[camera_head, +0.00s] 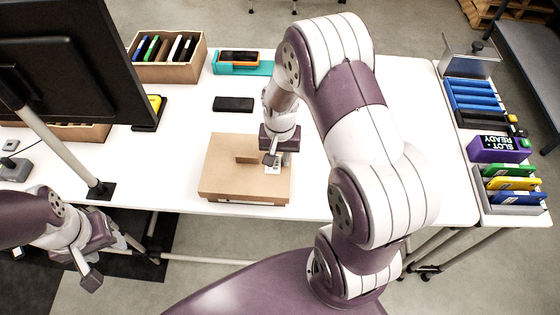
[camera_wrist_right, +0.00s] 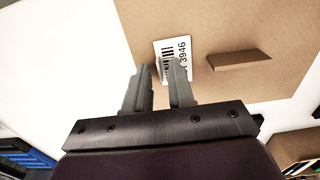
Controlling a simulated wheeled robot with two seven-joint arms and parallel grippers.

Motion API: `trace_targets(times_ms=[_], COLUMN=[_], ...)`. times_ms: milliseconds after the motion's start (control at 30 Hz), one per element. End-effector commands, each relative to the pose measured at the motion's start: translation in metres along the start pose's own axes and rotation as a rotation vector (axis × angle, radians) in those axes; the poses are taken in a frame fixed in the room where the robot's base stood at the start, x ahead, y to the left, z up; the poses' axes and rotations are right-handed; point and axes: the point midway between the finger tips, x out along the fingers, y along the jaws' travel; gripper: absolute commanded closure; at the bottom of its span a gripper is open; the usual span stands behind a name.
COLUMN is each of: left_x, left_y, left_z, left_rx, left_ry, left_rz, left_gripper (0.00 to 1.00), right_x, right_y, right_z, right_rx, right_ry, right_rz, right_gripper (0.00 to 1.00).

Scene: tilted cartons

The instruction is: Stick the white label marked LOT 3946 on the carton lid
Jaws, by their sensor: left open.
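The brown carton (camera_head: 225,183) sits on the white table, its lid facing up. The white label (camera_wrist_right: 173,48), with a barcode and "3946" readable, lies on the lid near one edge in the right wrist view; part is behind my fingers. A bit of white shows beside the gripper in the head view (camera_head: 286,169). My right gripper (camera_head: 274,160) is over the lid's right part; in its wrist view (camera_wrist_right: 162,75) the fingers stand apart at the label. Whether they touch it I cannot tell. My left gripper (camera_head: 105,262) is open and empty, off the table's front edge.
A small brown raised block (camera_head: 246,156) is on the lid, left of my right gripper. A black phone-like slab (camera_head: 233,104) lies behind the carton. A monitor (camera_head: 75,65) stands at left. Trays with a purple block (camera_head: 498,149) line the right end.

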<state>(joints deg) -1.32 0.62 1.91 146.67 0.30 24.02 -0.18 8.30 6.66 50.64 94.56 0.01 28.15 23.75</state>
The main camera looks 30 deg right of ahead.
Motion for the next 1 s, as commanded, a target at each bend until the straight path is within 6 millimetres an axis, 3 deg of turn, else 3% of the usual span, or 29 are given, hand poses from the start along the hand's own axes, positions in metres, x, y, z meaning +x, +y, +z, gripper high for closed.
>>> trace_targets(times_ms=[67,200,567,1000], left_x=[0.000,0.000,-0.003,-0.025], left_y=[0.000,0.000,0.000,0.000], left_z=[0.000,0.000,0.000,-0.003], left_rx=[0.000,0.000,0.000,0.000], left_ry=[0.000,0.000,0.000,0.000], left_rz=[0.000,0.000,0.000,0.000], left_gripper=[0.50,0.50,0.50,0.50], right_x=[-0.001,-0.001,-0.003,-0.027], right_y=[0.000,0.000,0.000,0.000], right_z=[0.000,0.000,0.000,0.000], right_rx=[0.000,0.000,0.000,0.000], right_ry=[0.000,0.000,0.000,0.000], right_rz=[0.000,0.000,0.000,0.000], right_gripper=[0.78,1.00,1.00,1.00])
